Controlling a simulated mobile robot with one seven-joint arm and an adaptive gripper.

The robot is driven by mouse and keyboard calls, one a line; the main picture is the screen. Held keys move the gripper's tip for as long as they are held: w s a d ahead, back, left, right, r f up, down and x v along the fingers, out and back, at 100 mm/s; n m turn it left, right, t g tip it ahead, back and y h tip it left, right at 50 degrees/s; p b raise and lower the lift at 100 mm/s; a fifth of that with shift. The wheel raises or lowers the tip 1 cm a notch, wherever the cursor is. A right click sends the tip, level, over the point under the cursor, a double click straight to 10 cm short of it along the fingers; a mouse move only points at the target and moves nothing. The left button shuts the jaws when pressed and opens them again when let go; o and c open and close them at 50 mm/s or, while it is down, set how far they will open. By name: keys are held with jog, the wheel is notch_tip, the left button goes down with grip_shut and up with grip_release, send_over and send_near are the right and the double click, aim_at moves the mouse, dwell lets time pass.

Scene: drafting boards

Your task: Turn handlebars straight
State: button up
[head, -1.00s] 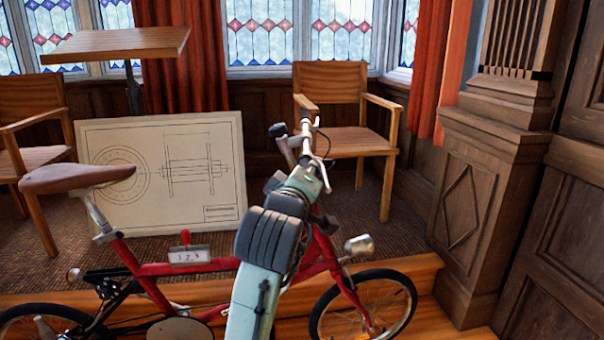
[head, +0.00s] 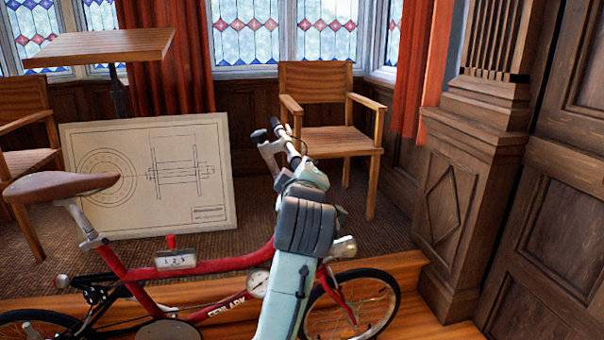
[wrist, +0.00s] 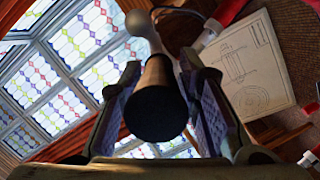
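The red bicycle (head: 215,263) stands side-on in the head view, its front wheel to the right. Its handlebars (head: 284,134) show at the far end of my pale green arm, set at an angle; the arm hides much of the stem. In the wrist view, a handlebar grip (wrist: 160,108) with a black end and a tan section points toward the camera. A pale, blurred part of the bar lies beyond.
A drawing board (head: 150,215) leans behind the bicycle. A wooden chair (head: 335,140) stands behind the handlebars. A drafting table (head: 100,45) is at the back left. A panelled wooden pillar (head: 455,200) is close on the right.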

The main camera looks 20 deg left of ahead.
jog(key=shift+o, duration=1.2)
jog(key=shift+d, duration=0.1)
jog(key=f+v, duration=0.1)
jog(key=v, duration=0.6)
jog(key=shift+s+r, duration=0.25)
jog(key=shift+r, duration=0.25)
